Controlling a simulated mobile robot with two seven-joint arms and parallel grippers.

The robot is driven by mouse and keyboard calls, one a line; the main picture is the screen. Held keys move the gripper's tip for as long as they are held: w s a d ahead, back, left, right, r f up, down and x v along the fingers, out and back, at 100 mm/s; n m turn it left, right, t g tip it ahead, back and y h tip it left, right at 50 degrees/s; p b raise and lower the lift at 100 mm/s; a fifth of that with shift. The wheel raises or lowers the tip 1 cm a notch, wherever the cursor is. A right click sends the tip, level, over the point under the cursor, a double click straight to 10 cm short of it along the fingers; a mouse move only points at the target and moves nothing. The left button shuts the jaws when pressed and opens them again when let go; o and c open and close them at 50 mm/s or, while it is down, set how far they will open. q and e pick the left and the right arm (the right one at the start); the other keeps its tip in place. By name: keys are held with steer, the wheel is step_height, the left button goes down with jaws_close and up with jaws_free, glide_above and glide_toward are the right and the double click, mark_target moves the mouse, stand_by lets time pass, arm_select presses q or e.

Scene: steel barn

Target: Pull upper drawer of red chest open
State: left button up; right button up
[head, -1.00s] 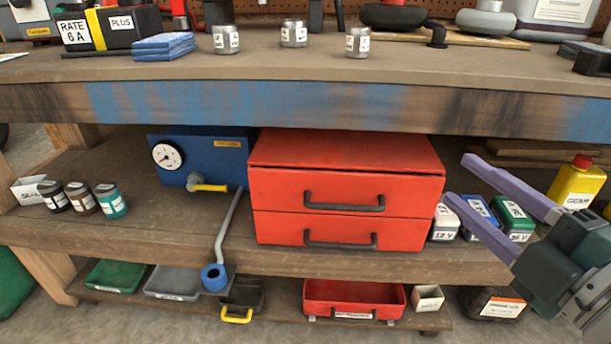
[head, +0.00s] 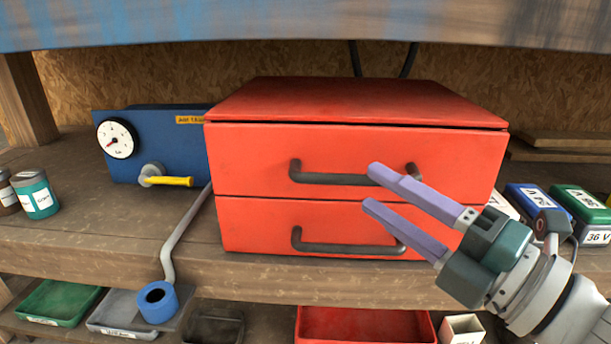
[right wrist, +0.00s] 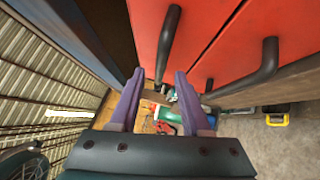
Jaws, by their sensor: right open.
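The red chest (head: 350,100) stands on the shelf under the bench. Its upper drawer (head: 250,150) looks shut, its front level with the lower drawer (head: 250,222). The upper drawer's dark bar handle (head: 325,178) is partly hidden by my right gripper (head: 371,188). The gripper is open and empty, its purple fingers in front of the chest near that handle's right part. In the right wrist view the upper handle (right wrist: 168,45) shows just beyond the fingertips (right wrist: 159,74). I cannot tell that they touch it. My left gripper is not in view.
The lower handle (head: 345,248) sits just below the fingers. A blue gauge box (head: 165,120) with a yellow lever stands left of the chest. Battery-like boxes (head: 580,210) stand to the right. The bench edge (head: 300,22) hangs above; trays (head: 60,302) lie below.

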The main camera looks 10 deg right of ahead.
mark_target(366, 184)
steer(key=x, duration=0.4)
steer(key=shift+w+b, duration=0.15)
steer(key=shift+b, duration=0.2)
jaws_close()
stand_by(1.1)
